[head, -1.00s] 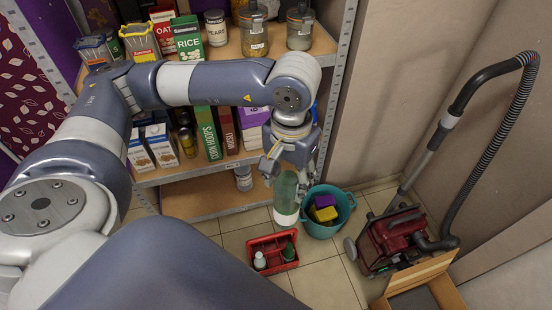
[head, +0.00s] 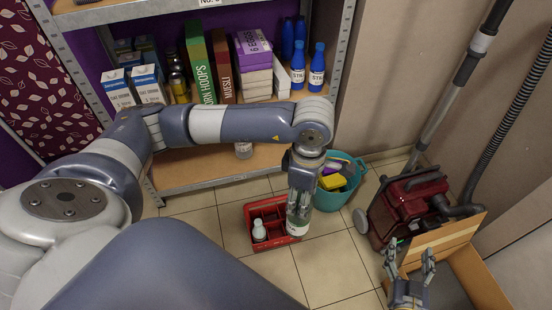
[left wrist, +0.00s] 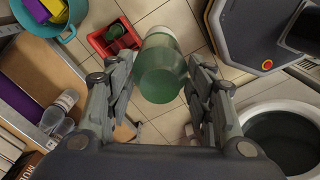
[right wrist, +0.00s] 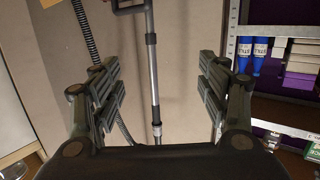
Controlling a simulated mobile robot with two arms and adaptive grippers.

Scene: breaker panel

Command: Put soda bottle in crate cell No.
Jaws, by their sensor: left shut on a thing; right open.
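The soda bottle is green with a pale lower band and hangs roughly upright from my left gripper (head: 301,182). In the head view the bottle (head: 299,218) overlaps the right side of the red crate (head: 248,214); I cannot tell if it touches. In the left wrist view the bottle (left wrist: 162,72) is between the fingers and the crate (left wrist: 98,42) lies beyond it. The crate has divided cells and holds a white-capped bottle (head: 259,231) and a small green bottle (left wrist: 117,32). My right gripper (head: 410,262) is open and empty, at the lower right.
A teal bucket (head: 331,198) with sponges stands right behind the crate. A red vacuum cleaner (head: 412,205) and an open cardboard box (head: 455,240) are at the right. The stocked shelf (head: 215,172) is behind. Tiled floor (head: 325,262) in front is clear.

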